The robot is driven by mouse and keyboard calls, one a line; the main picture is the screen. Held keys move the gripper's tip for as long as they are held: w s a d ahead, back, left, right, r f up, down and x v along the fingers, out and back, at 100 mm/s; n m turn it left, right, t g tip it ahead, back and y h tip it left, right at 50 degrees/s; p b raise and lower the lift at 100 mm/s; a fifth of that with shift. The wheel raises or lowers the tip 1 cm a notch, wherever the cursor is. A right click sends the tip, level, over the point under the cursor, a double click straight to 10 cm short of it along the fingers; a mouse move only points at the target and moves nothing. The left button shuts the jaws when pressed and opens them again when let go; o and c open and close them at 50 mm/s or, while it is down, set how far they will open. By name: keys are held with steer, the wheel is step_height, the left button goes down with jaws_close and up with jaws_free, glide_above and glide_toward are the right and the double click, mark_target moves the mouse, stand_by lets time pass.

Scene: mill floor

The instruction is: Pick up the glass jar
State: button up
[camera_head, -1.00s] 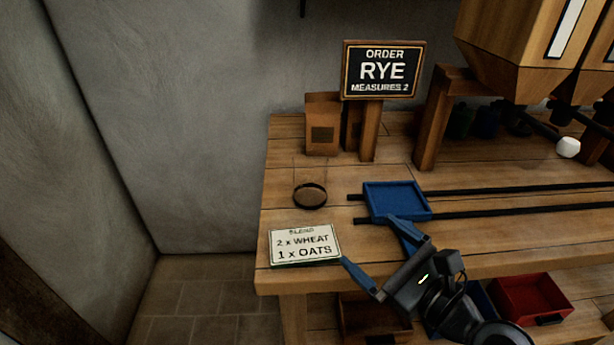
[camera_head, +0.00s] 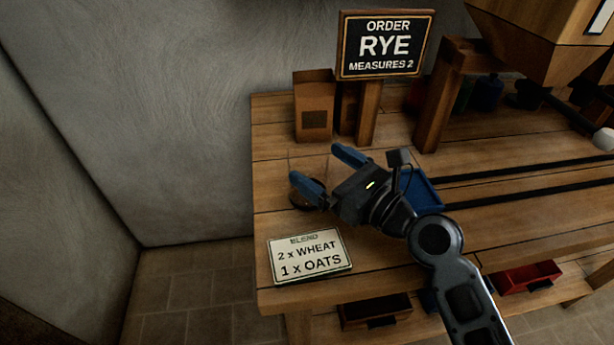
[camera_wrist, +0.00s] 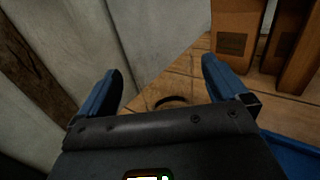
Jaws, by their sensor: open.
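The glass jar (camera_head: 298,200) is clear and faint, with a dark round base, and stands on the bench's left part. In the head view my blue gripper finger covers much of it. In the wrist view its dark curved base edge (camera_wrist: 172,100) shows between the fingers, partly hidden by my gripper body. My gripper (camera_head: 314,163) is open, with its two fingers spread at the jar. It also shows in the wrist view (camera_wrist: 161,66). I cannot tell whether either finger touches the glass.
A blend card (camera_head: 309,256) lies at the bench's front left. A brown paper bag (camera_head: 314,108) and the order sign (camera_head: 385,45) stand behind. A blue tray (camera_head: 424,196) sits on dark rails to the right, partly behind my arm.

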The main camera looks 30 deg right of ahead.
mark_target(294, 145)
steer(key=x, duration=0.4)
steer(key=shift+w+r, duration=0.1)
steer(key=shift+w, duration=0.1)
steer(key=c, duration=1.4)
steer(key=shift+r+p, duration=0.15)
steer(key=shift+p, duration=0.15)
